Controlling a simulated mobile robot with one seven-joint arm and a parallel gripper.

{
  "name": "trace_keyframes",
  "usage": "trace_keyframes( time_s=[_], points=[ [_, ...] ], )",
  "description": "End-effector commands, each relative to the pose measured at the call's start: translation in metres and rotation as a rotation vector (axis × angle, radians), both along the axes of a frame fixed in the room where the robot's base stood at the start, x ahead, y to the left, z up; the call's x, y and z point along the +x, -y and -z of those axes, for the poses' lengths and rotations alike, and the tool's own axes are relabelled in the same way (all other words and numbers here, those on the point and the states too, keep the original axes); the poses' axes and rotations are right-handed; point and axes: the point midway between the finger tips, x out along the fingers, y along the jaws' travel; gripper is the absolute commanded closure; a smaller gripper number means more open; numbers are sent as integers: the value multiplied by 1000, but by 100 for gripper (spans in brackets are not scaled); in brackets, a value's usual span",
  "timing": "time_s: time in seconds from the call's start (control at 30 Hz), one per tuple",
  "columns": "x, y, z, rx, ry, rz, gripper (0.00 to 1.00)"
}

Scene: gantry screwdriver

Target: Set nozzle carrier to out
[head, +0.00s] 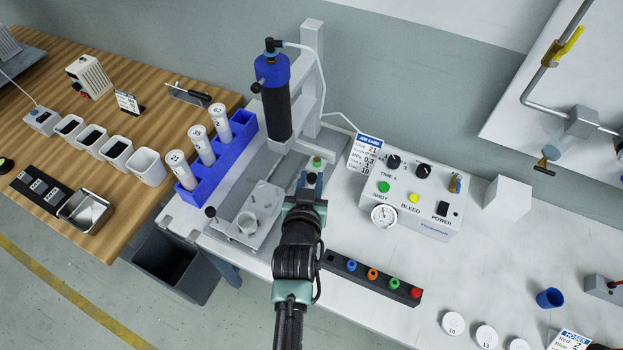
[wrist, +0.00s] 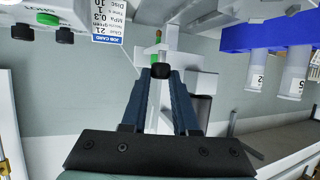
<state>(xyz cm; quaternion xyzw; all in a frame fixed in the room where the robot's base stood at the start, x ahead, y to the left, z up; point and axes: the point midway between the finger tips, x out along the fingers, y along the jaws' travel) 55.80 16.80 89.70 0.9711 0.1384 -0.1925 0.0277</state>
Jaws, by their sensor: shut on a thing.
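The blue and black dispenser barrel (head: 276,100) stands upright on the grey gantry frame (head: 312,60). A small green nozzle (head: 317,162) sits on a pale part to the right of the barrel's lower end, which I take as the nozzle carrier. My gripper (head: 311,180) is just in front of it and hides part of it. In the wrist view, my gripper's fingers (wrist: 160,72) are closed around a small dark knob at the base of this pale carrier (wrist: 160,60). The knob's full shape is hidden.
A blue rack (head: 236,135) holds white cartridges. The control box (head: 405,195) stands close on the right. A dark strip with coloured nozzles (head: 335,261) lies right of my arm.

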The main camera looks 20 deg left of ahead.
Motion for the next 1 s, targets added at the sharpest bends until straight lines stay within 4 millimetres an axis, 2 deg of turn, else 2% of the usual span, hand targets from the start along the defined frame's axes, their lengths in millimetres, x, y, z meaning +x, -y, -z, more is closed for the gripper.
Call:
trace_keyframes(
  time_s=[0.07, 0.1, 0.23, 0.67, 0.83, 1.0],
  points=[
    [0, 6, 2, -6, -4, 11, 100],
    [1, 6, 2, -6, -4, 11, 65],
    [1, 6, 2, -6, -5, 10, 42],
    [-6, 4, -2, -2, -1, 5, 42],
    [-27, 11, -11, -3, -3, 6, 42],
    [-57, 19, -22, -3, -4, 6, 42]
  ],
)
